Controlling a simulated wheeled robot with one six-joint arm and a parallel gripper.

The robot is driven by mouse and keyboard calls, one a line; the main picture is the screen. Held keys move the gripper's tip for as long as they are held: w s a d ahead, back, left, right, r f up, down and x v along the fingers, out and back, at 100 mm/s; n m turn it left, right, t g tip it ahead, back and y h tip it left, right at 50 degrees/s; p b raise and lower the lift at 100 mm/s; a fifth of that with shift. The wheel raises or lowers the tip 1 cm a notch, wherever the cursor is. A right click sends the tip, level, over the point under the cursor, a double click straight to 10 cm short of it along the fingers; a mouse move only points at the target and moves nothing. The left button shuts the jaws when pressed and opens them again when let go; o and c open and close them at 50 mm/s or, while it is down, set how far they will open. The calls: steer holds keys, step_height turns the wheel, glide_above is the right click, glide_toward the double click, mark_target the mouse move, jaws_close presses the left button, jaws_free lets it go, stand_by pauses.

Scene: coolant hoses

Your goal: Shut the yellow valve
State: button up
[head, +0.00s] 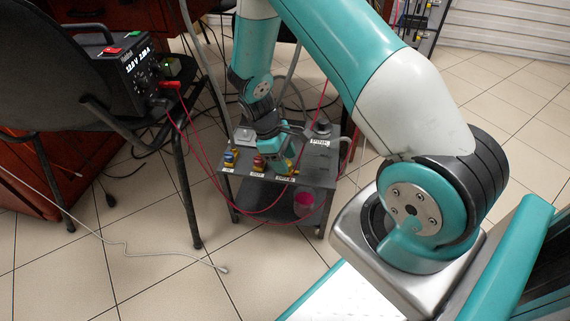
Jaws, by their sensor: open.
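A small dark grey cart (310,177) stands in the middle of the floor. Along its front edge is a row of small brass-coloured valves with labels below them. The left valve (230,158) has a blue top and the middle valve (258,164) has a red top. The right one, the yellow valve (287,168), is mostly hidden by my gripper, so its handle position cannot be told. My gripper (283,152) points down over the right end of the row, close to this valve. Its fingers are small and partly hidden; I cannot tell if they touch it.
A black power supply (128,75) sits on a black chair (60,95) at the left. Its red lead (200,162) loops across to the cart. A pink container (304,204) is on the cart's lower shelf. A pale cable (150,253) lies on otherwise open floor.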

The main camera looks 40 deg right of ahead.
steer(key=shift+s+f, duration=0.1)
steer(key=shift+f, duration=0.15)
steer(key=c, duration=0.9)
steer(key=shift+d+r+m+p, duration=0.1)
steer(key=shift+r+m+p, duration=0.15)
steer(key=shift+m+p, duration=0.5)
steer(key=shift+f+y, duration=0.2)
steer(key=shift+y, duration=0.1)
steer(key=o, duration=0.9)
